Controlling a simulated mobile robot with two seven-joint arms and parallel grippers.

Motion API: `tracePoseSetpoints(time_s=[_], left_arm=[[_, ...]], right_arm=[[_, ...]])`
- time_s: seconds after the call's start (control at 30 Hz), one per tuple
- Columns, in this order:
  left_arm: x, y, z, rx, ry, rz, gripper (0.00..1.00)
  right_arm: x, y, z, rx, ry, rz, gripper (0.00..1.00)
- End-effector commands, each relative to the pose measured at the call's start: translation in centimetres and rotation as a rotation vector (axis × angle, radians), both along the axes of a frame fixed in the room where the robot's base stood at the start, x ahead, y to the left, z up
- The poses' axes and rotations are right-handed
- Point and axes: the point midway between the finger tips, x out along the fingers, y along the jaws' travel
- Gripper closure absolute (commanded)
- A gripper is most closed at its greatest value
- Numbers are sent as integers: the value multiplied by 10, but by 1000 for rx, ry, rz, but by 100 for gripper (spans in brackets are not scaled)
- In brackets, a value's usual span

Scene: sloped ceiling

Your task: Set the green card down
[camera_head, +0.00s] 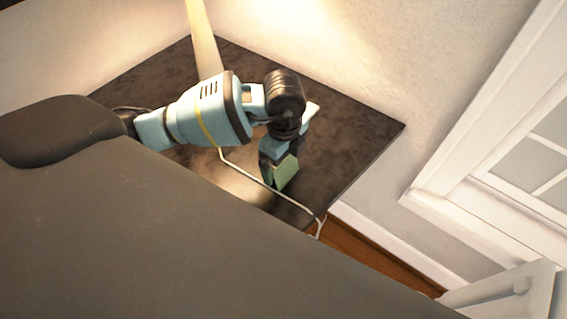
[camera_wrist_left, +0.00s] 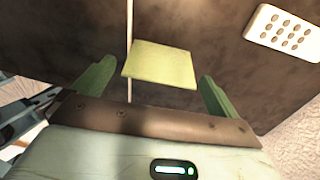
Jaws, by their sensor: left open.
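The green card (camera_head: 285,172) shows at the tip of my left gripper (camera_head: 275,160), low over the dark table (camera_head: 352,125) in the head view. In the left wrist view the card (camera_wrist_left: 158,66) is a pale green rectangle between the two green fingers of my left gripper (camera_wrist_left: 158,74). The fingers stand apart, with a gap visible on each side of the card. I cannot tell whether the card lies fully flat on the dark surface. My right gripper is in neither view.
A white object with rows of dark round spots (camera_wrist_left: 283,32) lies on the dark surface at the upper right of the wrist view. A thin pale cord (camera_head: 255,178) crosses the table and hangs over its front corner. Walls stand close behind.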

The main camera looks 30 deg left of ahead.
Motion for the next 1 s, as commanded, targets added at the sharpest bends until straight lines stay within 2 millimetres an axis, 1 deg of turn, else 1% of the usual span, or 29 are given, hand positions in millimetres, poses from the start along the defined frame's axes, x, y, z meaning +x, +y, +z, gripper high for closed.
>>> tracePoseSetpoints(time_s=[0.03,0.2,0.3,0.43,0.53,0.63,1.0], left_arm=[[1,0,14,-1,-8,-1,2],[1,0,50,-1,-9,0,2],[1,0,68,-1,-7,0,2],[1,0,85,-1,-5,0,2],[1,0,93,0,-4,1,2],[0,0,97,0,-2,1,2],[0,0,98,0,-1,1,2]], right_arm=[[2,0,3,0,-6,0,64],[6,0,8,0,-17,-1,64],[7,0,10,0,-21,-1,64],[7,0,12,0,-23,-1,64],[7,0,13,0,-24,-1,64],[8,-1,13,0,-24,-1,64],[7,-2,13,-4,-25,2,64]])
